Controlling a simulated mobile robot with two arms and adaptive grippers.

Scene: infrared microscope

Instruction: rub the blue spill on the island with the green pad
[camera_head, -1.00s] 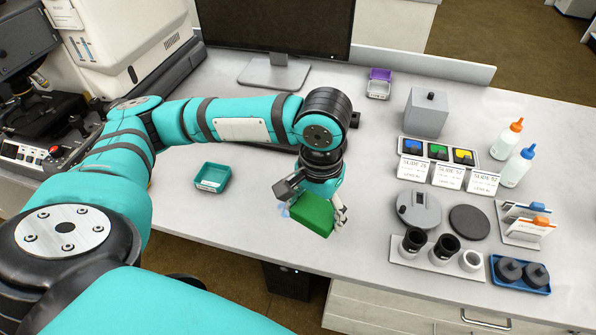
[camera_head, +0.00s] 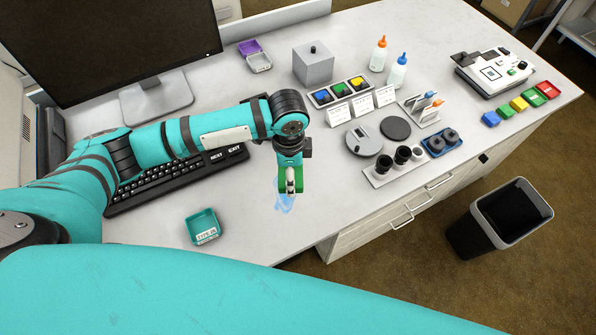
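My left gripper (camera_head: 291,186) is shut on the green pad (camera_head: 299,184) and points down over the island (camera_head: 260,225) near its front edge. Much of the pad is hidden by the fingers. The light blue spill (camera_head: 284,204) shows just below and in front of the pad, partly covered by it. I cannot tell whether the pad touches the surface. My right gripper is not in view.
A teal tray (camera_head: 202,224) stands left of the spill, and a keyboard (camera_head: 175,181) lies behind it. A bin (camera_head: 500,217) is on the floor.

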